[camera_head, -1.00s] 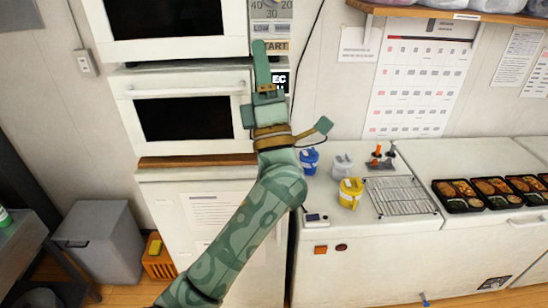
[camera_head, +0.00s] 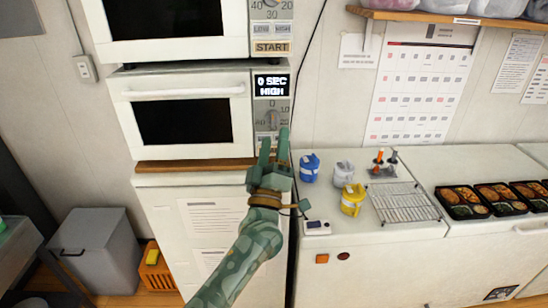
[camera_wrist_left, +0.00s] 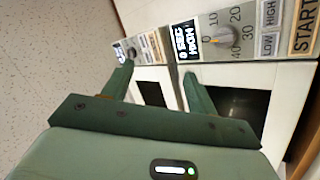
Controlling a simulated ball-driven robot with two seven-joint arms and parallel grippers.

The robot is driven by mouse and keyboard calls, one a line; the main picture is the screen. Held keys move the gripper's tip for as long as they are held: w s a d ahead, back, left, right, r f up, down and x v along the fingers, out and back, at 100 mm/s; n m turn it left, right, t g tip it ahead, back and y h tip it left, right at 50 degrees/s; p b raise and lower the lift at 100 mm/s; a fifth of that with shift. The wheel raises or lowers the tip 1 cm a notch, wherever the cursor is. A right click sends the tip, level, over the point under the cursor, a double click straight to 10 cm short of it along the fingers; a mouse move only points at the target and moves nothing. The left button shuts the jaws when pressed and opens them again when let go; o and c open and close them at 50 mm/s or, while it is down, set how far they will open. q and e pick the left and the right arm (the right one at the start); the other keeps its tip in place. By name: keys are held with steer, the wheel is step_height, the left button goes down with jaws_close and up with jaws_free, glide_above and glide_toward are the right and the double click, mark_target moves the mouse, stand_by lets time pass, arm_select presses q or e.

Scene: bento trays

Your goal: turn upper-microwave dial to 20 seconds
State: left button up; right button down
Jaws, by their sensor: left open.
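The upper microwave (camera_head: 168,51) stands at the top left in the head view, cut off by the top edge. Only the lower part of its dial (camera_head: 271,3) shows there; the setting cannot be read. In the left wrist view its dial (camera_wrist_left: 131,53) is small and far. The lower microwave (camera_head: 120,98) is beneath; its display (camera_head: 272,85) reads 0 SEC HIGH. Its dial (camera_head: 272,118) shows larger in the left wrist view (camera_wrist_left: 222,40). My left gripper (camera_head: 274,143) is open and empty, just below the lower dial, well below the upper one. My right gripper is out of view.
A wooden shelf edge (camera_head: 195,166) runs under the lower microwave. Blue, grey and yellow small containers, a wire rack (camera_head: 402,203) and filled bento trays (camera_head: 461,200) stand on the white counter at right. A calendar hangs behind.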

arm_select(q)
steer(key=shift+w+f+m+g+h, duration=0.1)
steer(key=shift+f+m+g+h, duration=0.15)
steer(key=shift+f, duration=0.45)
steer(key=shift+w+f+m+g+h, duration=0.15)
steer(key=shift+f+m, duration=0.2)
steer(key=shift+f, duration=0.3)
steer(key=shift+s, duration=0.1)
